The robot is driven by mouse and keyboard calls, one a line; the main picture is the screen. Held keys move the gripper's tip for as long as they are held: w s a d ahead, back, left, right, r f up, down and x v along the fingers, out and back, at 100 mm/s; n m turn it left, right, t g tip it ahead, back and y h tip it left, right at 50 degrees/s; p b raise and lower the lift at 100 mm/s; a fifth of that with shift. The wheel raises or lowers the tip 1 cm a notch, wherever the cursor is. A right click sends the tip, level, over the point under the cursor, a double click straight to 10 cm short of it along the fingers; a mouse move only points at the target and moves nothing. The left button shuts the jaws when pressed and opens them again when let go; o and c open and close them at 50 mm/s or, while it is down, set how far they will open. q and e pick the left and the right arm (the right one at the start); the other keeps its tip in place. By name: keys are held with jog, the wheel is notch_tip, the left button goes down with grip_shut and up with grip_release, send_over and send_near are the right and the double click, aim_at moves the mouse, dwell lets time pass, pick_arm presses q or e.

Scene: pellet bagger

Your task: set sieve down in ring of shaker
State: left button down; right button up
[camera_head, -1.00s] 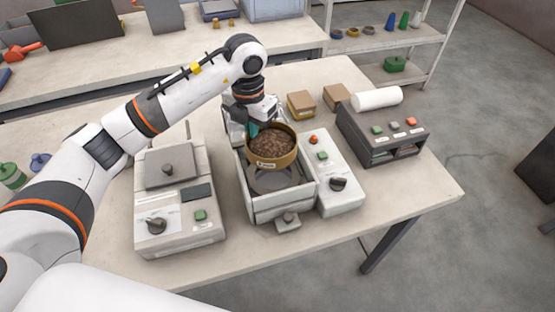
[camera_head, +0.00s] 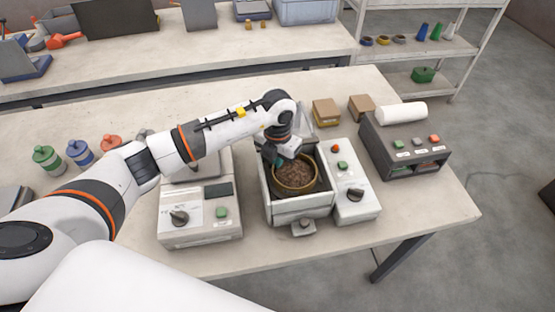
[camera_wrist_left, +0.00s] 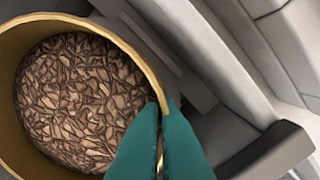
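The sieve (camera_head: 295,174) is a round brass-coloured pan full of brown pellets. It sits low inside the open-topped box of the shaker (camera_head: 296,208), and the ring below it is hidden. I cannot tell whether it touches the ring. My left gripper (camera_head: 277,157) is at the sieve's far left rim. In the left wrist view the teal fingers (camera_wrist_left: 160,145) are closed on the rim of the sieve (camera_wrist_left: 85,28), one finger on each side of the wall. The sieve looks about level. My right gripper is not in view.
A control panel with a black knob (camera_head: 356,195) adjoins the shaker on the right. A grey-white machine (camera_head: 200,222) stands close on the left. A dark button box (camera_head: 405,150) and small cardboard boxes stand behind right. The front table strip is clear.

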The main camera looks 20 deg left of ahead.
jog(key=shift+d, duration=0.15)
pick_arm(q)
jog(key=shift+f, duration=0.15)
jog(key=c, duration=1.7)
grip_release()
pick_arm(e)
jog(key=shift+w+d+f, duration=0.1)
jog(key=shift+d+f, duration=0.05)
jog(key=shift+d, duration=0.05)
pick_arm(q)
jog(key=shift+r, duration=0.5)
notch_tip(320, 180, up, 11)
jog(key=b, duration=0.3)
jog(key=shift+r+b, duration=0.2)
jog(key=shift+b, duration=0.15)
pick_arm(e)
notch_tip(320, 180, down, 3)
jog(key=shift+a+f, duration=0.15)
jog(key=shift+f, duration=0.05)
